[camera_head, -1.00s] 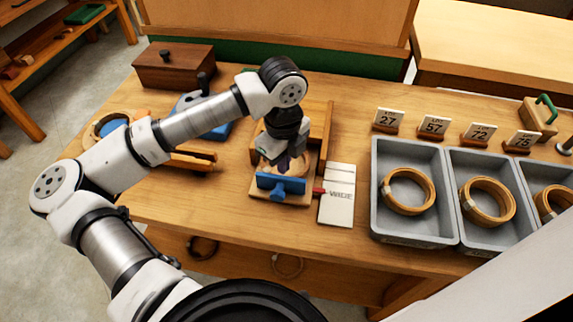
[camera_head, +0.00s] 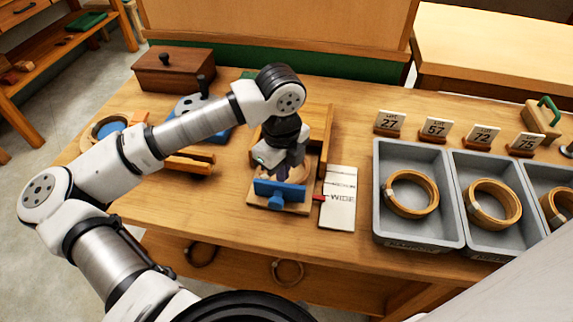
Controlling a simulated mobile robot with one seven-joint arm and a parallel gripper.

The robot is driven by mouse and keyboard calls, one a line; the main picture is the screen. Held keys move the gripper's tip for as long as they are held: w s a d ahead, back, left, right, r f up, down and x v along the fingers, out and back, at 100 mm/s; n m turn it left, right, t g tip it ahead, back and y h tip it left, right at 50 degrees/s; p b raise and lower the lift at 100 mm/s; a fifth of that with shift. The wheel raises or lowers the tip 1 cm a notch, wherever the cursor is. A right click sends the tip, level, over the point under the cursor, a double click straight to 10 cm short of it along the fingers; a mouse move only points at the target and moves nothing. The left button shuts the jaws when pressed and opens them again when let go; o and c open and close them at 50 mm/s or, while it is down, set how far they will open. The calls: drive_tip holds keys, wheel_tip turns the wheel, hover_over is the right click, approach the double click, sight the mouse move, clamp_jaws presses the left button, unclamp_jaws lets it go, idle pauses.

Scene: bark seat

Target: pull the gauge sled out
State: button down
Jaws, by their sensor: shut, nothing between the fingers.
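The gauge sled appears to be the small wooden carriage with a blue front bar and knob (camera_head: 279,192), at the front of a wooden frame (camera_head: 325,135) on the bench. My gripper (camera_head: 284,174) points down just behind the blue bar, over the sled. Its fingers are small and partly hidden, with nothing seen held between them. A round wooden ring shows partly under the gripper. Whether the fingers touch the sled or ring cannot be told. A red pointer (camera_head: 319,198) sticks out at the sled's right, by a white marked card (camera_head: 339,197).
Grey trays with wooden rings (camera_head: 417,235) stand to the right, with numbered lot cards (camera_head: 436,127) behind. A brown box (camera_head: 175,69) and a blue fixture (camera_head: 215,130) stand at the left back. Bare bench lies in front of the sled.

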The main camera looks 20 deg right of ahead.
sight(280, 191)
drive_tip(key=shift+s+a+f+b, duration=0.3)
drive_tip(key=shift+s+a, duration=0.2)
drive_tip(key=shift+s, duration=0.35)
drive_tip(key=shift+s+a+f+b, duration=0.25)
drive_tip(key=shift+s+a, duration=0.2)
drive_tip(key=shift+s, duration=0.35)
drive_tip(key=shift+w+d+r+p, duration=0.1)
drive_tip(key=shift+w+r+p, duration=0.1)
drive_tip(key=shift+r+p, duration=0.3)
drive_tip(key=shift+w+d+r+p, duration=0.1)
drive_tip(key=shift+w+r+p, duration=0.1)
drive_tip(key=shift+r, duration=0.5)
drive_tip(key=shift+w+d+r+p, duration=0.15)
drive_tip(key=shift+r+p, duration=0.35)
drive_tip(key=shift+r, duration=0.75)
drive_tip(key=shift+w+r+p, duration=0.2)
drive_tip(key=shift+r+p, duration=0.25)
drive_tip(key=shift+r, duration=0.8)
